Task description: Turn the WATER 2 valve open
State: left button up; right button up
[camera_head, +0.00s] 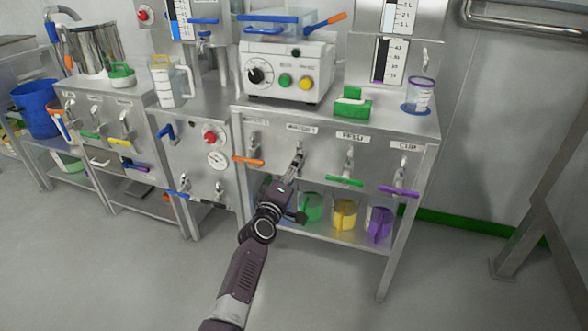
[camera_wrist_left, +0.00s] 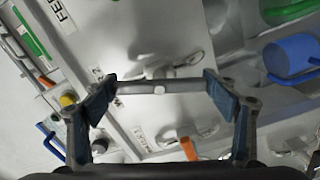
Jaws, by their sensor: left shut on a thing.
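The WATER 2 valve (camera_head: 299,147) is on the steel bench front, under its label (camera_head: 302,127). Its handle is largely hidden by my gripper in the head view. My left gripper (camera_head: 294,170) reaches up to this valve from below. In the left wrist view, its two blue-padded fingers (camera_wrist_left: 160,90) close on the ends of a grey bar-shaped handle (camera_wrist_left: 180,87), with a pale round spot at its middle. How far the valve is turned cannot be told. My right gripper is not in view.
Neighbouring valves have an orange handle (camera_head: 248,160) on the left, a green handle (camera_head: 345,181) and a purple handle (camera_head: 398,191) on the right. Green (camera_head: 311,207), yellow (camera_head: 344,214) and purple (camera_head: 379,223) jugs stand on the shelf below. The floor in front is clear.

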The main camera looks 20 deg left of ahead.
pick_arm(q)
jog(key=shift+n, duration=1.9)
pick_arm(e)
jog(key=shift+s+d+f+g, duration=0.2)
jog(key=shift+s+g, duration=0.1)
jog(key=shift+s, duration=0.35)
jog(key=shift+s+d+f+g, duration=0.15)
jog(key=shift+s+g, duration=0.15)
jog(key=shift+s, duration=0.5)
pick_arm(q)
jog(key=o, duration=1.2)
jog(key=shift+a, duration=0.1)
jog(key=shift+c, duration=0.2)
jog(key=s, duration=1.2)
jog(key=shift+a, duration=0.15)
